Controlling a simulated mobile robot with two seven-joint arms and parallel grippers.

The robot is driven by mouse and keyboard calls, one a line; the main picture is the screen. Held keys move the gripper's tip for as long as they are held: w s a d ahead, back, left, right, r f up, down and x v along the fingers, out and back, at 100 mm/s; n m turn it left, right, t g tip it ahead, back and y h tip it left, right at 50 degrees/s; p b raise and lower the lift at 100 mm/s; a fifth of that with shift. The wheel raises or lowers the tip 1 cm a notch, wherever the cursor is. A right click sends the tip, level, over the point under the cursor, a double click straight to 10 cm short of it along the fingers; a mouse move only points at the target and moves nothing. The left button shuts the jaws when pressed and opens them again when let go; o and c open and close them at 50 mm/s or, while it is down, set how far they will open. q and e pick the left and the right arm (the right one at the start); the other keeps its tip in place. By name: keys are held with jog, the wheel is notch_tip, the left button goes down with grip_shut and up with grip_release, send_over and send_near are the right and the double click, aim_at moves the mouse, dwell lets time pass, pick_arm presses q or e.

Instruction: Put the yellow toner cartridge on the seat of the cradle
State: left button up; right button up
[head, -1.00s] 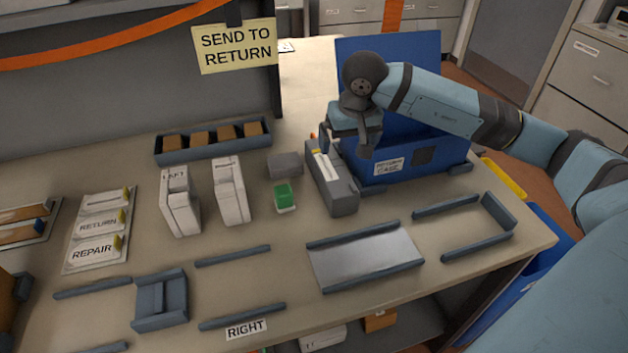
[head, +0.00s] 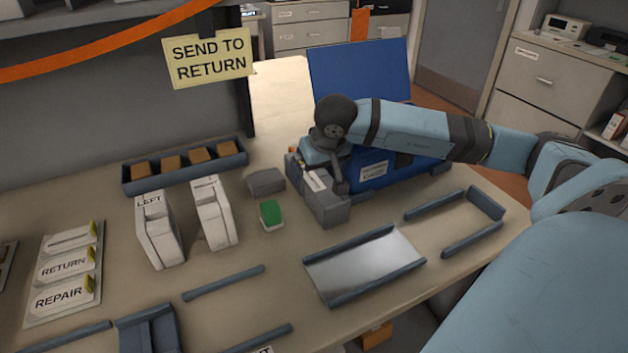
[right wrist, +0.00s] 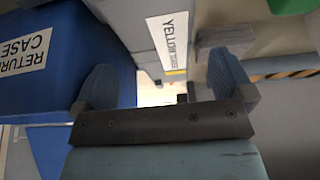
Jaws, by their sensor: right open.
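The yellow toner cartridge (head: 328,211) is a long grey box with a pale label, lying on the table beside the blue return case. In the right wrist view its "YELLOW" label (right wrist: 172,42) shows close ahead, with a yellow strip at the label's end. My right gripper (head: 328,178) is over the cartridge's far part. In the right wrist view its two fingers (right wrist: 162,68) are spread apart; whether they touch the cartridge cannot be told. A slate-blue block with raised sides (head: 147,331), cut by the lower edge, looks like the cradle. My left gripper is not in view.
The blue return case (head: 372,172) with raised lid stands right beside the cartridge. A green-topped block (head: 271,214), a grey block (head: 266,181) and two white upright units (head: 215,212) stand left. A silver-floored tray (head: 365,262) lies in front.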

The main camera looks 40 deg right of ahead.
aim_at(316, 176)
jog(key=b+x, duration=0.1)
jog(key=x, duration=0.5)
jog(key=shift+s+a, duration=0.1)
jog(key=shift+s, duration=0.1)
jog(key=c, duration=1.4)
jog(key=shift+c, duration=0.7)
jog(key=shift+r, duration=0.1)
jog(key=shift+r, duration=0.1)
